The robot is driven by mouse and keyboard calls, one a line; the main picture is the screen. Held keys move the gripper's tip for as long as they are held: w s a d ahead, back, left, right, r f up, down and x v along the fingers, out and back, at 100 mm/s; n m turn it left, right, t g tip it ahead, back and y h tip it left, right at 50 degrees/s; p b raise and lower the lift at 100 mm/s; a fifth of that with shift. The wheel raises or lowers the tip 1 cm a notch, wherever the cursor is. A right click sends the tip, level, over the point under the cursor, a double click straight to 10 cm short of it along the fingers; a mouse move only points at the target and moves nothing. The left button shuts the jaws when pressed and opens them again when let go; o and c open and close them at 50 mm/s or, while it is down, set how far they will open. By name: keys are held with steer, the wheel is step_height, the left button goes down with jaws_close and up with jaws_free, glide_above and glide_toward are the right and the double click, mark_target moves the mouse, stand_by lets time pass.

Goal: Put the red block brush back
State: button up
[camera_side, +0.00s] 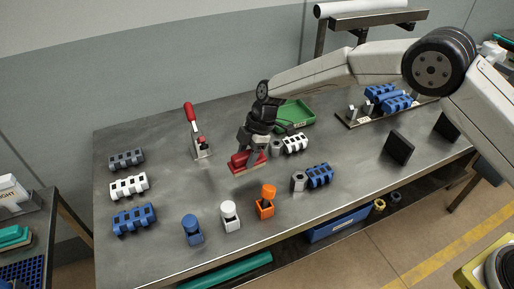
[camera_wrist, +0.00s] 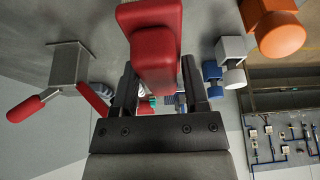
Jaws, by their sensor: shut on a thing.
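The red block brush (camera_side: 244,162) has a red body above a paler base. My gripper (camera_side: 252,154) is shut on it, at the middle of the metal table. The brush looks to be at or just above the tabletop; I cannot tell if it touches. In the wrist view the red brush (camera_wrist: 155,45) sits between the two dark fingers of my gripper (camera_wrist: 158,85). The fingers hide part of it in the side view.
A red-handled toggle clamp (camera_side: 197,135) stands to the left. Blue, white and orange blocks (camera_side: 229,217) stand in front. Ribbed blocks (camera_side: 129,186) line the left, and a green tray (camera_side: 294,115) lies behind. Bare table (camera_side: 170,185) shows left of the brush.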

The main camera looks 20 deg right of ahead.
mark_target(245, 163)
steer(key=shift+w+a+f, duration=0.2)
steer(key=shift+w+f, duration=0.3)
steer(key=shift+f, duration=1.45)
steer(key=shift+f, duration=0.3)
steer(key=o, duration=1.2)
steer(key=shift+o, duration=0.2)
steer(key=shift+r, duration=0.15)
steer(key=shift+v, duration=3.85)
